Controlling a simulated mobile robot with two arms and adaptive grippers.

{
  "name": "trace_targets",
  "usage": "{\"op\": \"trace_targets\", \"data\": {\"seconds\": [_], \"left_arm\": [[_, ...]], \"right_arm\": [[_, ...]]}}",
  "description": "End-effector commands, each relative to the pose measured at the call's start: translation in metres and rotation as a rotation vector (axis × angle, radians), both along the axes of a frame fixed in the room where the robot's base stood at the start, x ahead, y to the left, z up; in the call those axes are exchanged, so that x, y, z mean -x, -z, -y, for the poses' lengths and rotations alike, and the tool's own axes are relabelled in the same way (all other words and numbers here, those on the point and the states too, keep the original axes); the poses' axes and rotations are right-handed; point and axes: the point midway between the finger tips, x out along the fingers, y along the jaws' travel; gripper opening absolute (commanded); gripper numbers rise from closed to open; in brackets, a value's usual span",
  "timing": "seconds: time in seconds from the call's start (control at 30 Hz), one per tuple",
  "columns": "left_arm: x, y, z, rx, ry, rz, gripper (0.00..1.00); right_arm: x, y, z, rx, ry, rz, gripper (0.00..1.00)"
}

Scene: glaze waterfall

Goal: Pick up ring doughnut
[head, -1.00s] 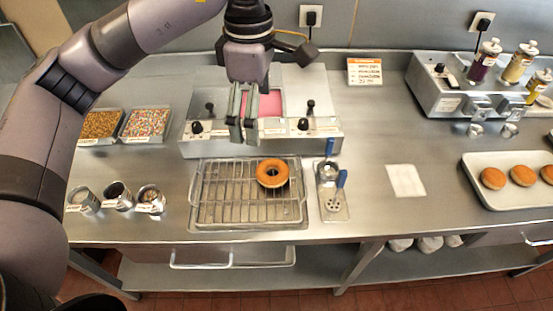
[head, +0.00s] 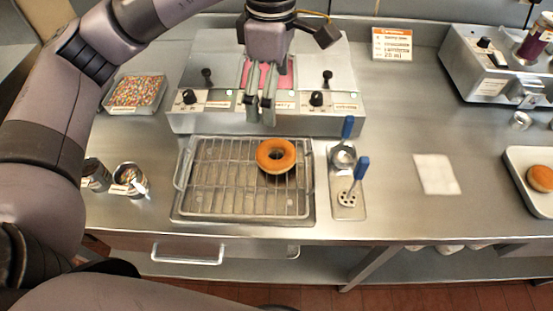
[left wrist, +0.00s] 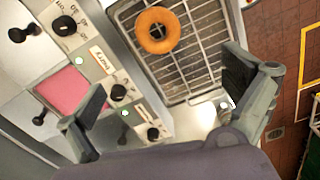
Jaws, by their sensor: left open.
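The ring doughnut (head: 275,156), golden brown with a hole in its middle, lies on a wire rack in a tray (head: 205,208), in the rack's upper right part. It also shows in the left wrist view (left wrist: 157,30), near the top. My left gripper (head: 260,118) hangs above the glaze machine's front edge, just behind the doughnut and apart from it. In the left wrist view the fingers (left wrist: 165,95) are wide apart with nothing between them. My right gripper is in neither view.
The glaze machine (head: 345,90) with knobs and a pink basin stands behind the rack. Blue-handled tools (head: 358,172) lie right of it. A sprinkle tray (head: 137,92) and small cups (head: 128,182) are left. A white sheet (head: 437,174) lies on the counter at the right.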

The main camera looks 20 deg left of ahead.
Motion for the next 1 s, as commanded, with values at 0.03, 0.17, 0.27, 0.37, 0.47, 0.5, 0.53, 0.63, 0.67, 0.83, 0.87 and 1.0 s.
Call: {"op": "trace_targets", "data": {"seconds": [0.03,0.17,0.27,0.37,0.47,0.5,0.53,0.63,0.67,0.83,0.87,1.0], "left_arm": [[0.0,0.006,0.0,-0.001,0.0,-0.003,0.98],[0.001,0.029,-0.001,-0.002,0.001,-0.007,0.98],[0.001,0.051,0.0,-0.002,0.001,-0.006,0.98],[0.002,0.073,0.0,-0.003,0.0,-0.007,0.98],[0.001,0.092,0.0,-0.001,0.001,-0.006,0.98],[0.001,0.099,0.0,-0.002,0.0,-0.005,0.98],[0.001,0.103,0.0,-0.001,0.0,-0.005,0.98],[0.0,0.114,0.0,-0.001,0.0,-0.003,0.98],[0.0,0.116,0.0,-0.001,0.0,-0.003,0.98],[-0.001,0.126,0.003,-0.001,0.0,-0.004,0.98],[-0.001,0.13,0.005,-0.001,0.001,-0.005,0.98],[-0.004,0.151,0.009,-0.002,0.001,-0.005,0.98]], "right_arm": [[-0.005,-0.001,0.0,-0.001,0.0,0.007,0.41],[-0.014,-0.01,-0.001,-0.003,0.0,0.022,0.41],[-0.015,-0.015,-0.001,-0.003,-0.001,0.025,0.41],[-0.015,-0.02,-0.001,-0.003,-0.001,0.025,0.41],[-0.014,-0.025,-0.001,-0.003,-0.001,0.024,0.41],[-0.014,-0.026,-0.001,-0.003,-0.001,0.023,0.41],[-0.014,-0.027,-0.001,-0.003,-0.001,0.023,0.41],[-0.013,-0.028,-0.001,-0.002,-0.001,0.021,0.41],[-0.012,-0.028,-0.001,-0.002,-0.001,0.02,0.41],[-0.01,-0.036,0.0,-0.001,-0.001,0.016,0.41],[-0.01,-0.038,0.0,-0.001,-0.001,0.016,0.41],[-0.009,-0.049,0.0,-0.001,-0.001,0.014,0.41]]}}
